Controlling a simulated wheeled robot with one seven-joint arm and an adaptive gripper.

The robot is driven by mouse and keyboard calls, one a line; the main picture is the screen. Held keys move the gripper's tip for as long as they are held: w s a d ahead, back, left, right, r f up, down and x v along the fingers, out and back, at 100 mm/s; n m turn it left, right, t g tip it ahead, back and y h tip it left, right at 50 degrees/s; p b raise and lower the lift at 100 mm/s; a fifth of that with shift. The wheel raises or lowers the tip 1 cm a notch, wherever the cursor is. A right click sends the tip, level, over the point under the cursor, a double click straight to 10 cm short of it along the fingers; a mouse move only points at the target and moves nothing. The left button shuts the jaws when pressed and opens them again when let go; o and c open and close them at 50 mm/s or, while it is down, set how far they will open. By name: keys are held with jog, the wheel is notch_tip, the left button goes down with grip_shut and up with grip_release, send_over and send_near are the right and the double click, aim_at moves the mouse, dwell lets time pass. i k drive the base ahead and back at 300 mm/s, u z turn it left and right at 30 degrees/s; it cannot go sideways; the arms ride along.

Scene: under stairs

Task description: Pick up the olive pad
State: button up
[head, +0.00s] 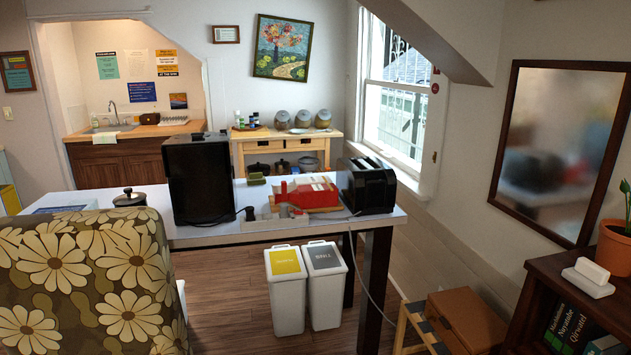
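A small olive-green block (256,179), which looks like the olive pad, lies on the white table (214,235), just right of the tall black box. It is small in the head view and its shape is hard to make out. Nothing visible is holding it. My gripper is not in the head view.
On the table stand the black box (198,178), a red item (312,192), a black toaster (371,188) and a lidded pot (129,197). A floral chair (95,280) blocks the near left. A wooden shelf (570,300) is at right.

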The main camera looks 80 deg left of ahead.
aim_at(254, 179)
jog(key=u, duration=2.15)
jog(key=i, duration=2)
jog(key=u, duration=1.75)
